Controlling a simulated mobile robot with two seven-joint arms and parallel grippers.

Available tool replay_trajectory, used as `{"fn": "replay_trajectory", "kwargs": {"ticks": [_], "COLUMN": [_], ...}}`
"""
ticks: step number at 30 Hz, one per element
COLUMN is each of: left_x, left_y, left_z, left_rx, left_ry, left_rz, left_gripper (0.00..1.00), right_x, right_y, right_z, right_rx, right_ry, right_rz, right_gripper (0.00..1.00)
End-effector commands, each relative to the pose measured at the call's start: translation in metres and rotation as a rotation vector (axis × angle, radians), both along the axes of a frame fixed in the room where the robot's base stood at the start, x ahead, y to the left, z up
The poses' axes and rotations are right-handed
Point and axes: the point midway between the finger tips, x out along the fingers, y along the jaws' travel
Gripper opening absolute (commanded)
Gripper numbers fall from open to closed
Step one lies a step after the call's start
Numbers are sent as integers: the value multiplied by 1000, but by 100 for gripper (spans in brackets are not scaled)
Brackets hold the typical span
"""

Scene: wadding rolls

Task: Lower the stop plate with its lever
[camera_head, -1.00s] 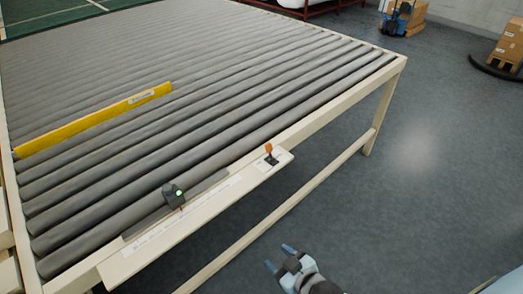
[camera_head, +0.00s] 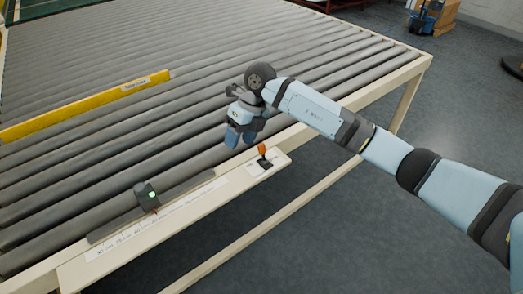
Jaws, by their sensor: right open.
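The stop plate (camera_head: 88,105) is a long yellow bar standing up across the grey rollers at the left, with a small label on it. The lever (camera_head: 262,150) has an orange knob and a dark base on the cream side shelf of the roller table. It stands roughly upright. My right gripper (camera_head: 240,138) is open, above the table's near edge, just left of and slightly above the lever in the picture. Its fingers point downward and look apart from the lever. My left gripper is not in view.
The roller table (camera_head: 365,93) fills the back. Grey floor (camera_head: 455,130) is clear at the right; a blue cart with boxes (camera_head: 428,17) stands far back.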

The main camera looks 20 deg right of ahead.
Motion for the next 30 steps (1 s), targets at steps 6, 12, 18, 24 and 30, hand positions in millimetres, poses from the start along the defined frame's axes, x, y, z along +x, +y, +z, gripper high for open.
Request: {"fn": "replay_trajectory", "kwargs": {"ticks": [6, 12, 18, 24, 30], "left_x": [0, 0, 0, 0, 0], "left_y": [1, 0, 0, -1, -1], "left_z": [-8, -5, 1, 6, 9], "left_rx": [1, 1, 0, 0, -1], "left_ry": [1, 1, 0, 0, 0], "left_rz": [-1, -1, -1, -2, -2], "left_gripper": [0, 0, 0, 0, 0], "right_x": [39, 44, 43, 43, 43], "right_y": [-62, -72, -72, -71, -71], "right_z": [36, 31, -8, -50, -81], "right_rx": [-340, -394, -391, -388, -388], "right_ry": [-78, -84, -81, -82, -84], "right_rz": [-77, -95, -93, -93, -93], "right_gripper": [53, 53, 53, 53, 53]}}
